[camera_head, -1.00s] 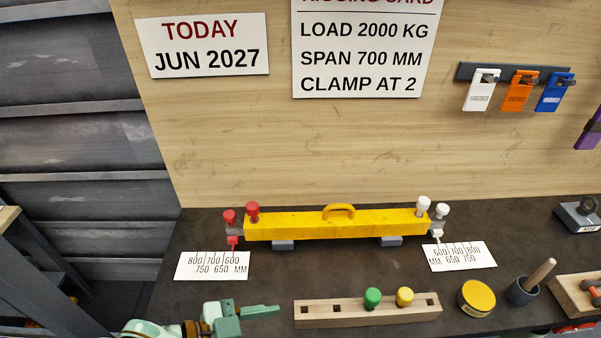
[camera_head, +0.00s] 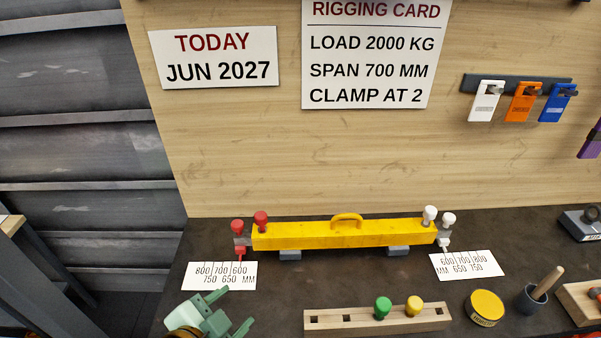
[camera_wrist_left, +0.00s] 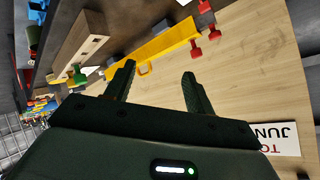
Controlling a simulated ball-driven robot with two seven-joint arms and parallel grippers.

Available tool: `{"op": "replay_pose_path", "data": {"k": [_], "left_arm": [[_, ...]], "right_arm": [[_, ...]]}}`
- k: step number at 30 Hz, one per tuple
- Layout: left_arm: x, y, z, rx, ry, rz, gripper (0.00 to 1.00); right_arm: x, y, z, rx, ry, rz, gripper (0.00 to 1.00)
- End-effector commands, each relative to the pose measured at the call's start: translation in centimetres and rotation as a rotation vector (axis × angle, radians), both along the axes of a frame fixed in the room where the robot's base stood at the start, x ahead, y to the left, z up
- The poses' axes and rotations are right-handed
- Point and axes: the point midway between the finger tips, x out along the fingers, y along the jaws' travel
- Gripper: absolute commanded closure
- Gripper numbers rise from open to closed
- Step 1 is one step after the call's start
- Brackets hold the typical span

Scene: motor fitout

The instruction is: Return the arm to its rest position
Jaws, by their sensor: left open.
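My left gripper (camera_head: 234,309) is at the lower left of the head view, green, over the near left part of the dark bench. Its two fingers are apart with nothing between them. In the left wrist view the open fingers (camera_wrist_left: 158,90) point toward the wooden back panel and the yellow beam (camera_wrist_left: 165,45). The gripper touches none of the bench's objects that I can see. My right gripper is not in view.
The yellow beam (camera_head: 345,235) with red and white knobs rests on grey blocks at the back. A wooden block (camera_head: 345,320) with green and yellow pegs, a yellow tin (camera_head: 485,308) and a dark cup (camera_head: 530,300) stand to the right. Scale cards lie by the beam ends.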

Motion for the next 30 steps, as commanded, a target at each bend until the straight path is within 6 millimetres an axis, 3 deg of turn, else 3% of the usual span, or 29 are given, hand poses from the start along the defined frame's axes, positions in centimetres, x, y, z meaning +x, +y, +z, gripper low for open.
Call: {"op": "replay_pose_path", "data": {"k": [3, 6, 12, 17, 23, 26, 30], "left_arm": [[-1.3, 5.9, -1.7, 0.140, 0.080, 0.201, 0.46], [-3.4, 10.6, -3.0, 0.257, 0.159, 0.341, 0.46], [-8.9, 18.0, -4.4, 0.459, 0.328, 0.558, 0.46], [-7.9, 16.1, -12.3, 0.401, 0.399, 0.500, 0.46], [-9.5, 14.1, -23.1, 0.310, 0.519, 0.456, 0.46], [-12.0, 13.1, -29.7, 0.250, 0.601, 0.448, 0.46], [-18.3, 12.2, -38.8, 0.155, 0.736, 0.471, 0.46]], "right_arm": [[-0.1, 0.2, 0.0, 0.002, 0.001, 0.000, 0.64], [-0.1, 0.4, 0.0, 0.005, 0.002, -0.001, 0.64], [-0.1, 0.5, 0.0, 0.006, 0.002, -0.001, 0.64], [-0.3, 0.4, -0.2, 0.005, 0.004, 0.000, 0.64], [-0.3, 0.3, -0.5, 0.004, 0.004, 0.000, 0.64], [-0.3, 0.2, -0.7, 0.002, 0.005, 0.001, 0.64], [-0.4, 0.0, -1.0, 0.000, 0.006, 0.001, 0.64]]}}
